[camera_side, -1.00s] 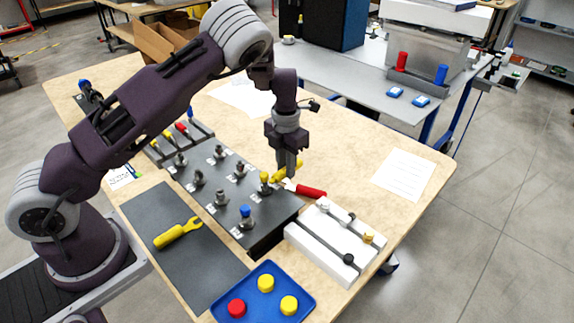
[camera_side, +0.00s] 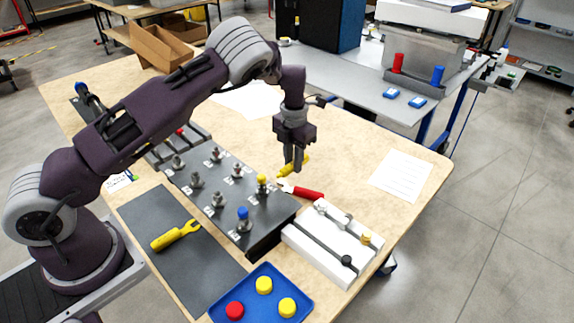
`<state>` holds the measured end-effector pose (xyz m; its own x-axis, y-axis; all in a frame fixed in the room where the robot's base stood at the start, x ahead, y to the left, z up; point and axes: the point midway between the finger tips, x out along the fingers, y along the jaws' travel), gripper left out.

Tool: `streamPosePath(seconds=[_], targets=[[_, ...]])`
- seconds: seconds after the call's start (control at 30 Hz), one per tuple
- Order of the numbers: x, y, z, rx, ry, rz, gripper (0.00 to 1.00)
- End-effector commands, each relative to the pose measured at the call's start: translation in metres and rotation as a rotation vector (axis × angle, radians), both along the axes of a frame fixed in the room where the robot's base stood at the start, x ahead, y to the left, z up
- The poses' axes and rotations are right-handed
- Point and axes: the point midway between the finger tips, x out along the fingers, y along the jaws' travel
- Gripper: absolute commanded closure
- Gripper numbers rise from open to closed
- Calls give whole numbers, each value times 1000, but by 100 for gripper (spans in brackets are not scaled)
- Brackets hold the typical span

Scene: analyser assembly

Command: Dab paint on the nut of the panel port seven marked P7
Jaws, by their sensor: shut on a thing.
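My gripper (camera_side: 294,168) is shut on a yellow paint marker (camera_side: 298,163), held above the table just right of the dark port panel (camera_side: 262,225). Several metal ports with nuts stand on the panel. One port (camera_side: 262,183) has a yellow top and is nearest the marker, with a gap between them. Another port (camera_side: 243,218) near the front has a blue top. The small white labels are too small to read, so I cannot tell which port is P7. The marker's tip is too small to make out.
A red-handled wrench (camera_side: 305,193) lies right of the panel. A white block (camera_side: 318,250) with fittings and a blue tray (camera_side: 255,312) of caps are in front. The table's right side is mostly clear.

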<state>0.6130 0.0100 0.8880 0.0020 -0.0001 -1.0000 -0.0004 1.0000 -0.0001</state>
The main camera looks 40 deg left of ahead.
Motion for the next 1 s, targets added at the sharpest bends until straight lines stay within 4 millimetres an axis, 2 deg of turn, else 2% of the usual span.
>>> streamPosePath(seconds=[0.1,0.27,0.7,0.83,1.0], targets=[[8,0,0,0,-1,-1,100],[11,0,5,0,0,-1,100],[12,0,88,0,-3,-1,100],[11,0,100,0,0,-1,100],[11,0,101,0,1,0,100]])
